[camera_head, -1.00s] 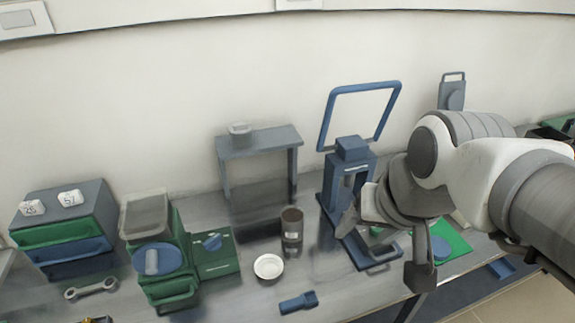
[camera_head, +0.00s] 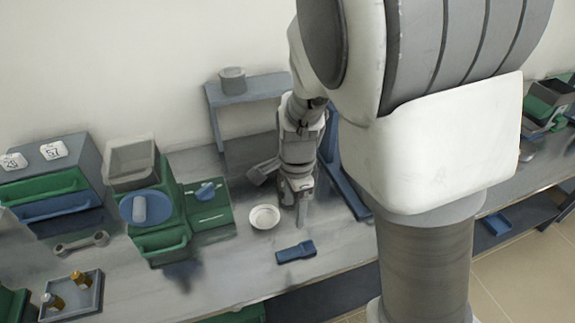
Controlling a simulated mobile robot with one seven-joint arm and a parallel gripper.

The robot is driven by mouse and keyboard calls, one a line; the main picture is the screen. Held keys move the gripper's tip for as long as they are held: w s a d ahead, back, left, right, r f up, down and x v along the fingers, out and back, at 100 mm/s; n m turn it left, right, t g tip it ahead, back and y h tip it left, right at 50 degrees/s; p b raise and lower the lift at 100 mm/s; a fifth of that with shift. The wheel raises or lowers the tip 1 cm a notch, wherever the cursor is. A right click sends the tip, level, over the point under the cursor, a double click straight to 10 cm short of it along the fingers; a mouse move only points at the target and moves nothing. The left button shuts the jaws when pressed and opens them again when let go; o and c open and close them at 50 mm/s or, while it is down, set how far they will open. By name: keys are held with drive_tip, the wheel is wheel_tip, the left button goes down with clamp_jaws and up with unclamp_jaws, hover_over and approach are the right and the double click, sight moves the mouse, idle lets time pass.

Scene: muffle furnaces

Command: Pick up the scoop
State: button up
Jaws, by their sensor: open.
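The scoop (camera_head: 296,251) is a small dark blue piece with a wider tray end at left and a narrower end at right. It lies flat on the grey bench near the front edge. My gripper (camera_head: 301,217) points down just behind the scoop, to the right of a white dish. It is open and empty, and apart from the scoop. The gap between its fingers is hard to see from this angle.
The white dish (camera_head: 264,217) stands close left of my gripper. Green-and-blue boxes (camera_head: 160,206) and a drawer unit (camera_head: 55,190) stand further left. A wrench (camera_head: 82,243) and a tray with small bottles (camera_head: 72,297) lie front left.

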drive_tip(key=f, duration=0.2)
drive_tip(key=b, duration=0.3)
hover_over(294, 251)
wheel_tip(294, 251, down, 11)
drive_tip(key=shift+a+f, duration=0.15)
drive_tip(key=f+b, duration=0.1)
drive_tip(key=f, duration=0.4)
drive_tip(key=shift+d, duration=0.2)
clamp_jaws()
